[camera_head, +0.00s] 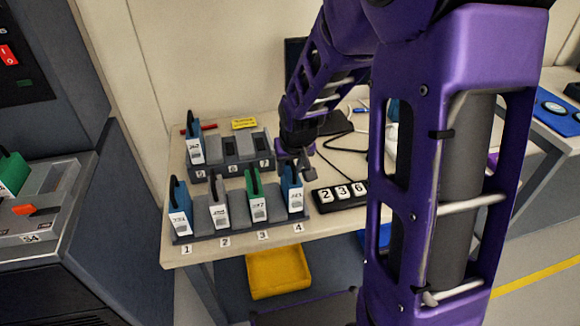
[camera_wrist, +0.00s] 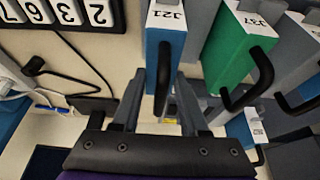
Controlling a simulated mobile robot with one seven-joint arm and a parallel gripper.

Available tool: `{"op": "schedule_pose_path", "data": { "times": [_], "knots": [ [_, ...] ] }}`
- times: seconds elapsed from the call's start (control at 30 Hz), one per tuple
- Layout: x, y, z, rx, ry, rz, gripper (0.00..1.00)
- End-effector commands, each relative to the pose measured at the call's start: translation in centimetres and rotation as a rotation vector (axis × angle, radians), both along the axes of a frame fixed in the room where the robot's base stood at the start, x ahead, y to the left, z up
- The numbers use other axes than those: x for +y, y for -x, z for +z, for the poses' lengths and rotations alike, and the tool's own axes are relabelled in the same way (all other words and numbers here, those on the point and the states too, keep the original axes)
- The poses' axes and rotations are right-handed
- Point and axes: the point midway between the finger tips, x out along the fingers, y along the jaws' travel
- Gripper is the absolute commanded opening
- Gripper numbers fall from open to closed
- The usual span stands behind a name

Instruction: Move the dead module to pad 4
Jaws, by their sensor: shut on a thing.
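A blue module with a white label (camera_head: 293,198) stands upright at pad 4, the right end of the front rack, above the number card 4 (camera_head: 298,227). My gripper (camera_head: 296,165) is above it, shut on its dark handle. I cannot tell whether the module is fully seated. No sign of which is dead shows.
A back rack (camera_head: 230,167) has a blue module (camera_head: 195,145) at 5 and empty bays at 6 and 7. A yellow bin (camera_head: 278,273) sits below the table edge.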

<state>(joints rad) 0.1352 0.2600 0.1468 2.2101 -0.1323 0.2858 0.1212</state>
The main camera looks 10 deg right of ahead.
Motion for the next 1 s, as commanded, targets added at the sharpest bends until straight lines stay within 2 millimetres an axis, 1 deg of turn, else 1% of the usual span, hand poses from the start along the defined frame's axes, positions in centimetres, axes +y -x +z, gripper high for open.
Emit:
{"op": "schedule_pose_path", "data": {
  "times": [0.67,0.7,0.87,1.0],
  "knots": [
    [0.0,-0.04,-0.68,-0.001,0.0,0.0,0.0],
    [0.0,-0.04,-0.62,-0.002,0.0,0.0,0.49],
    [0.0,-0.03,-0.63,-0.001,0.0,0.0,0.77],
    [0.0,-0.02,-0.64,-0.001,0.0,0.0,0.78]
  ]
}}
